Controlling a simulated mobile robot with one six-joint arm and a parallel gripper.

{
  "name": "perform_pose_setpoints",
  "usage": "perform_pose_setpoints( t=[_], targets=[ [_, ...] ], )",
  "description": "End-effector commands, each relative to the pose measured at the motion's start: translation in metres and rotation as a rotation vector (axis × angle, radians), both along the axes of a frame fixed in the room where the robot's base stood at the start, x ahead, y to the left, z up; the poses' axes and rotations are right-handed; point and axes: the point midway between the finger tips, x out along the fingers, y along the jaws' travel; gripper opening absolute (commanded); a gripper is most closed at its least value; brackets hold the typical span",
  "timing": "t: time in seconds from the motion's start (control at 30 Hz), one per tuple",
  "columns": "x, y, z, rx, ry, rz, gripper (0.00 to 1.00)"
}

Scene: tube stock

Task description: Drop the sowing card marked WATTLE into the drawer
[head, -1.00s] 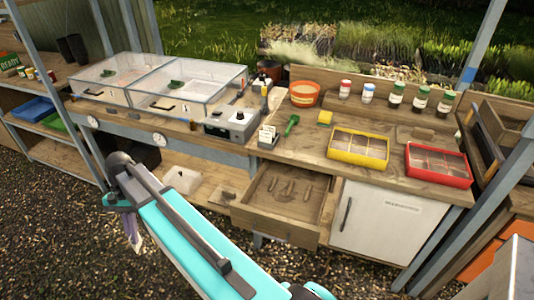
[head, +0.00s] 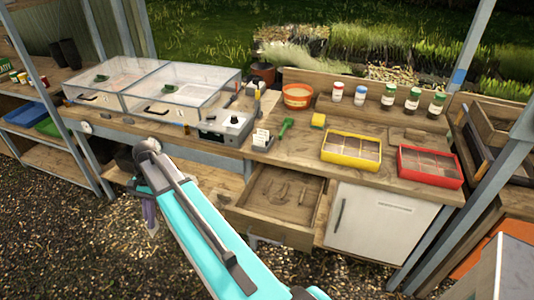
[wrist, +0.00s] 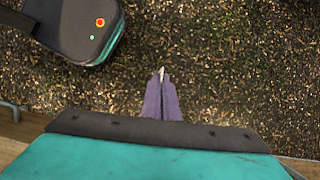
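The drawer (head: 305,211) under the right bench is pulled open; several small brown pieces lie inside. A small dark holder with white cards (head: 262,138) stands on the bench, left of the green-handled tool. The print is too small to read, so I cannot tell which card is WATTLE. My gripper (head: 152,224) hangs over the gravel at the left, well away from the drawer and holder. In the wrist view its purple fingers (wrist: 161,98) are together, pointing at the gravel. A thin pale sliver shows at their tips; I cannot tell what it is.
Clear propagator boxes (head: 178,90) and a grey device (head: 225,126) stand left of the holder. A yellow tray (head: 350,160) and a red tray (head: 430,178) sit at the right. A white cabinet door (head: 380,222) is right of the drawer. Gravel (head: 60,235) lies open in front.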

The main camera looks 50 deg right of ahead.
Motion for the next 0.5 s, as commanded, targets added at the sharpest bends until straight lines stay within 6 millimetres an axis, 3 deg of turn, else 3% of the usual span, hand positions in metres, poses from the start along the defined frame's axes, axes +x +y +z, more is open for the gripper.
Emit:
perform_pose_setpoints(
  t=[0.03, 0.5],
  targets=[
    [0.0, -0.017, 0.004, -0.002, -0.001, -0.048, 0.0],
    [-0.017, -0.156, 0.02, -0.016, -0.005, -0.479, 0.0]
  ],
)
